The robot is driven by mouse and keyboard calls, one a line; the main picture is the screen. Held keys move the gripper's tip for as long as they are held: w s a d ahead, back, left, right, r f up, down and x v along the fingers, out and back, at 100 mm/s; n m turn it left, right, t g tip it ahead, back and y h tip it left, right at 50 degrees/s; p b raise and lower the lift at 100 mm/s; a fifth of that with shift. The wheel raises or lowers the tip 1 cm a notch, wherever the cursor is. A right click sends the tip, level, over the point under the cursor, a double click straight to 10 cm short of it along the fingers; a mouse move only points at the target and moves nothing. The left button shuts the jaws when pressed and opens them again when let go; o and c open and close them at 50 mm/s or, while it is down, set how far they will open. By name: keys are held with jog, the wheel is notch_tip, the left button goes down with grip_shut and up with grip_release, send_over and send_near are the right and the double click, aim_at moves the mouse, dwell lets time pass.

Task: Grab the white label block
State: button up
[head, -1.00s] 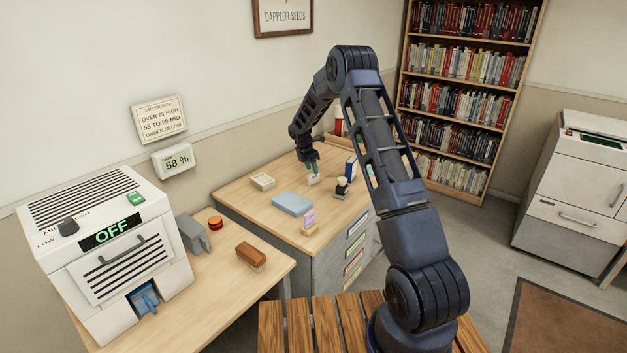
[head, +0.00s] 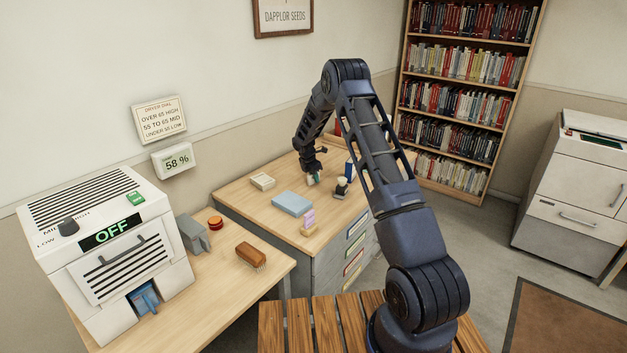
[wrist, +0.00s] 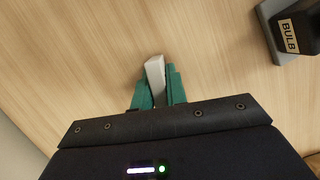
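The white label block (wrist: 155,72) is a small pale block on the desk top, seen between the two green fingers of my gripper (wrist: 158,90) in the wrist view. A finger lies close on each side of it, and its far end sticks out past the left finger. I cannot tell whether both fingers press on it. In the head view my gripper (head: 312,179) is down at the desk top, and the block is mostly hidden by it.
A dark stamp on a grey base marked BULB (wrist: 288,36) stands to the right; it also shows in the head view (head: 341,188). A blue pad (head: 291,203), a beige box (head: 262,181) and a purple-topped piece (head: 309,220) sit on the wooden desk (head: 255,205).

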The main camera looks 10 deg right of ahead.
grip_shut()
jog(key=shift+r, duration=0.15)
